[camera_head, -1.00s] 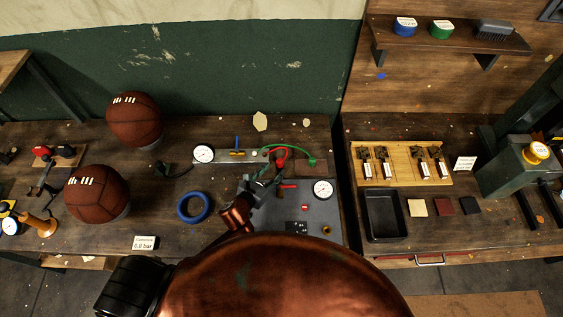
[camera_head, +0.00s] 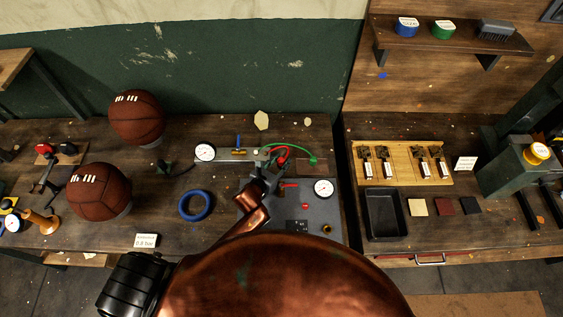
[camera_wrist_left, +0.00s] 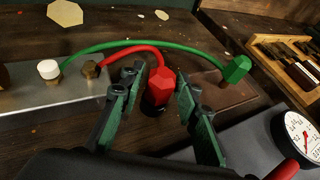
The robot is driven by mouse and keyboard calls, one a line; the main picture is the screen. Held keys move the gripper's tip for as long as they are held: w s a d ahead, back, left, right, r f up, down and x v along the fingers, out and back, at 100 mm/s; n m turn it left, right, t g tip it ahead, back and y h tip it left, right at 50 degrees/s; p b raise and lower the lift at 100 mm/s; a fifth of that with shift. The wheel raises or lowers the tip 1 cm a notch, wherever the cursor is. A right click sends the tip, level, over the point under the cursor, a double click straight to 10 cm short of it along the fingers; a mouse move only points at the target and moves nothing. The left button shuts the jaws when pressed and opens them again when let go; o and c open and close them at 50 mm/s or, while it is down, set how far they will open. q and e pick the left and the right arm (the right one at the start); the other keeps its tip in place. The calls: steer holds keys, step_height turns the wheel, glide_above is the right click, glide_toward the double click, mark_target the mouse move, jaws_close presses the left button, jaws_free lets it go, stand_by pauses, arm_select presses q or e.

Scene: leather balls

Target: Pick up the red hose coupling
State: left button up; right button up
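The red hose coupling (camera_wrist_left: 162,88) is a faceted red piece on the end of a red hose (camera_wrist_left: 130,50). It stands over a dark round base in the left wrist view. It also shows small and partly covered in the camera_head view (camera_head: 283,157). My left gripper (camera_wrist_left: 161,76) is open, with one green-padded finger on each side of the coupling and visible gaps between. In the camera_head view the left gripper (camera_head: 273,162) reaches the hoses at the panel. My right gripper is not in view.
A green hose ends in a green coupling (camera_wrist_left: 237,70) to the right. A metal manifold (camera_wrist_left: 40,97) lies left and a gauge (camera_wrist_left: 300,135) stands right. Two leather balls (camera_head: 136,117) (camera_head: 99,191), a blue ring (camera_head: 195,206) and a black tray (camera_head: 385,215) are on the benches.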

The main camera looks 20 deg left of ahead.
arm_select(q)
jaws_close()
steer(key=shift+r, duration=0.15)
